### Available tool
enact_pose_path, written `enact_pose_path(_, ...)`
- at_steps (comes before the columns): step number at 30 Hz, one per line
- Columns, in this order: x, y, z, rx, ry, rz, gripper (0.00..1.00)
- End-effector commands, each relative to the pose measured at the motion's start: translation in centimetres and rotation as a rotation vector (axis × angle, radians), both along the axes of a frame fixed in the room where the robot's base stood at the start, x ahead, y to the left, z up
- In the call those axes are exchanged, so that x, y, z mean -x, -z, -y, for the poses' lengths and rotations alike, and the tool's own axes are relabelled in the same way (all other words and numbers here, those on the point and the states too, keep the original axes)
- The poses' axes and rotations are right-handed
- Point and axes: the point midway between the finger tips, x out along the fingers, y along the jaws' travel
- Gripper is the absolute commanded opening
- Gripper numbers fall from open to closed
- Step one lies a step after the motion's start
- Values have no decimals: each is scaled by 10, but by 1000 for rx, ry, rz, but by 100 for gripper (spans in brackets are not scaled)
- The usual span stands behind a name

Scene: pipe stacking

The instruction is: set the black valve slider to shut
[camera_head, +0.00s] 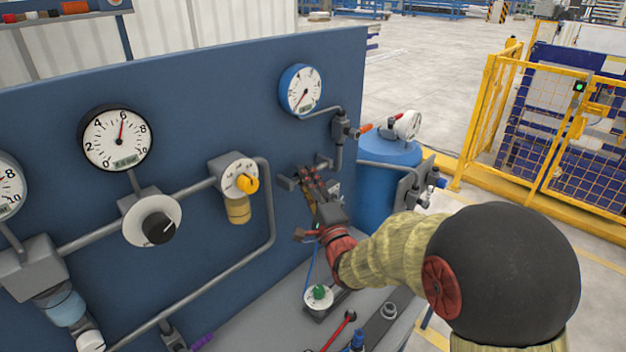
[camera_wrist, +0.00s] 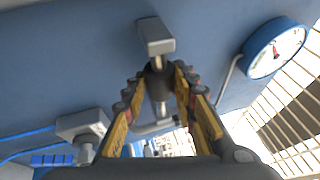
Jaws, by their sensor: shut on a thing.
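The black valve slider (camera_wrist: 160,84) sits on a short metal rod in the wrist view, between my two fingers. Above it, the rod ends in a grey block (camera_wrist: 155,37) on the blue panel. My gripper (camera_wrist: 157,74) has its yellow, dark-padded fingers on either side of the slider and is shut on it. In the head view my gripper (camera_head: 312,176) is at the right part of the panel, beside a grey fitting (camera_head: 287,183). There the fingers hide the slider, and its set position cannot be told.
The blue panel (camera_head: 205,100) carries gauges, pipes and a black knob (camera_head: 159,228) to the left. A blue-rimmed gauge (camera_head: 301,90) is above my gripper. A blue tank (camera_head: 390,153) stands to the right. A green-knobbed dial (camera_head: 319,294) and tools lie on the bench below.

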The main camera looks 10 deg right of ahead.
Motion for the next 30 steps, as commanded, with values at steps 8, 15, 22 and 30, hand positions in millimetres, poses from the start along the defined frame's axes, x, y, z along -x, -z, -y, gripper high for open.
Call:
enact_pose_path(8,1,3,-3,2,-8,-6,30)
enact_pose_path(15,0,2,-2,2,-5,-4,44)
enact_pose_path(22,0,1,-2,2,-4,-3,46)
enact_pose_path(30,14,4,1,1,-3,-3,46)
